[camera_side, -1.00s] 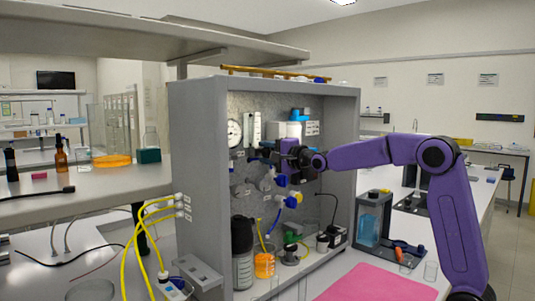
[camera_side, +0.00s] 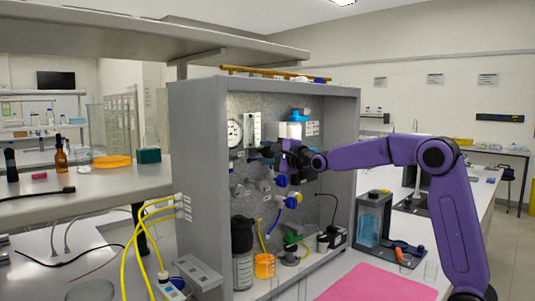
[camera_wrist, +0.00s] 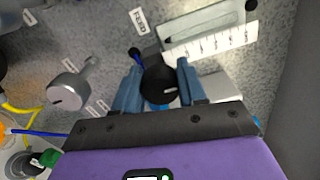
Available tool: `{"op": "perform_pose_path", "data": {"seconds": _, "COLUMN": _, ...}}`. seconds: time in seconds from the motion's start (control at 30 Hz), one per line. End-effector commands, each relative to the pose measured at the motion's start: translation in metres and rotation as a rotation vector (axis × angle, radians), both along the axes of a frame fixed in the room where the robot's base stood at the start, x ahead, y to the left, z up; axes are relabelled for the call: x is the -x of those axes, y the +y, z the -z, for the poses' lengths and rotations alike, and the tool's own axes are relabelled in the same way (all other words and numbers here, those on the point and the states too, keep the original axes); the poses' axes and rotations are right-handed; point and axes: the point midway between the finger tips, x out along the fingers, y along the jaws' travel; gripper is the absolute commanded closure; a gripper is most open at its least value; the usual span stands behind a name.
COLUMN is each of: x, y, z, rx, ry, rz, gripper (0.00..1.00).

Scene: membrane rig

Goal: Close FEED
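A round black knob (camera_wrist: 158,88) with a white mark is on the grey speckled panel in the wrist view. A label reading FEED (camera_wrist: 138,19) is above it, with a small dark blue-tipped part (camera_wrist: 136,54) between them. In the side view my gripper (camera_side: 281,153) is at the panel's upper middle, below the white block. The knob is hidden there by my gripper.
A silver knob with a lever (camera_wrist: 68,92) is left of my gripper in the wrist view. A clear flow meter with a white scale (camera_wrist: 208,40) is at upper right. Blue valves (camera_side: 290,201) and tubing lie below. The rig's grey side walls (camera_side: 343,155) bound the panel.

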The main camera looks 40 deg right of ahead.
Motion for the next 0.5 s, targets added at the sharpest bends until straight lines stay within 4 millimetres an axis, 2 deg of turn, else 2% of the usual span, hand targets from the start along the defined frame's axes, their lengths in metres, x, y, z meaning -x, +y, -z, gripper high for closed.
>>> {"op": "perform_pose_path", "data": {"seconds": 0.03, "x": 0.0001, "y": -0.0001, "z": -0.0002, "rx": -0.002, "ry": -0.001, "rz": 0.0, "gripper": 0.44}}
{"op": "perform_pose_path", "data": {"seconds": 0.07, "x": 0.0001, "y": -0.0001, "z": -0.0002, "rx": -0.002, "ry": -0.001, "rz": 0.0, "gripper": 0.35}}
{"op": "perform_pose_path", "data": {"seconds": 0.37, "x": 0.0005, "y": 0.0, "z": -0.0001, "rx": 0.001, "ry": 0.0, "rz": 0.0, "gripper": 0.35}}
{"op": "perform_pose_path", "data": {"seconds": 0.5, "x": 0.0071, "y": 0.0001, "z": -0.0005, "rx": 0.001, "ry": 0.0, "rz": 0.0, "gripper": 0.35}}
